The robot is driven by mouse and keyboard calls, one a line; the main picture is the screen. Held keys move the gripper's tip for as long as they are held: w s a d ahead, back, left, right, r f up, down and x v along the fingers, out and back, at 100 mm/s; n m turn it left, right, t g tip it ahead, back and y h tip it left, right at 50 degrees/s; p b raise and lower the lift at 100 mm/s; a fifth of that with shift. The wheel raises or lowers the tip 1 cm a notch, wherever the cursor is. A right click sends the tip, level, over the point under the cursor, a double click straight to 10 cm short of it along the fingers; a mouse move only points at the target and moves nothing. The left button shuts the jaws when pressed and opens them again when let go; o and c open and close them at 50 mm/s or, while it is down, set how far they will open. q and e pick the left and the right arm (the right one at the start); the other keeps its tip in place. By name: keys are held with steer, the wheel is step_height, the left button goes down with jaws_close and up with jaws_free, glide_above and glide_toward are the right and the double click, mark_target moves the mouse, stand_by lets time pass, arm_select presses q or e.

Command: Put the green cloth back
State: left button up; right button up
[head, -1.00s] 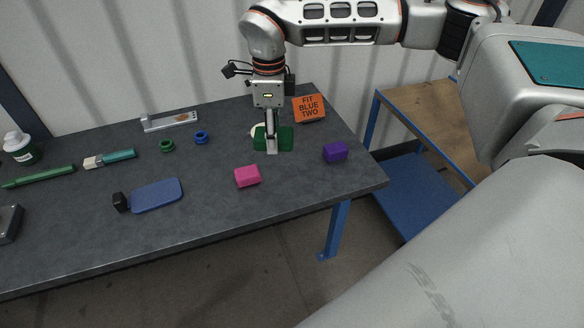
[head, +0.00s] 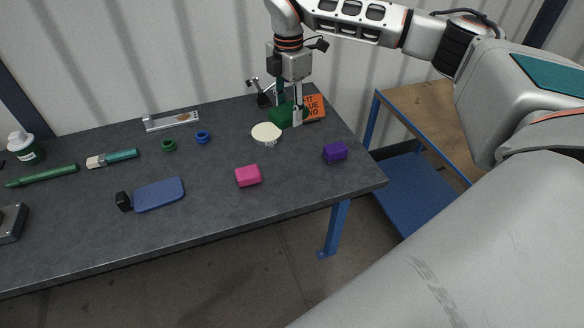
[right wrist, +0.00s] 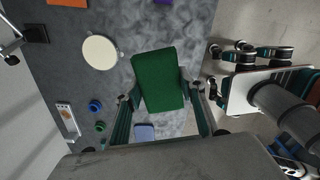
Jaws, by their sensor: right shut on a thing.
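The green cloth (head: 279,115) is a dark green block-like piece at the back right of the table. My right gripper (head: 290,117) is shut on it. In the right wrist view the green cloth (right wrist: 159,80) lies between the two fingers of the right gripper (right wrist: 160,95). In the head view it overlaps the lower left of the orange sign; I cannot tell whether it touches the table.
A round cream disc (head: 266,133) lies just left of the cloth. The orange sign (head: 316,108) and a dark stand (head: 262,93) are close by. A pink block (head: 248,176) and a purple block (head: 335,152) stand nearer the front. Table between them is bare.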

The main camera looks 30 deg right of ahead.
mark_target(292, 168)
steer(key=m, duration=0.1)
steer(key=d+m, duration=0.1)
steer(key=m, duration=0.1)
steer(key=shift+w+m, duration=0.15)
steer(key=shift+m, duration=0.15)
step_height(292, 168, down, 20)
steer(key=shift+r, duration=0.25)
stand_by(0.4)
steer(key=shift+f, duration=0.1)
steer(key=shift+f, duration=0.15)
steer(key=o, duration=1.1)
steer(key=shift+o, duration=0.2)
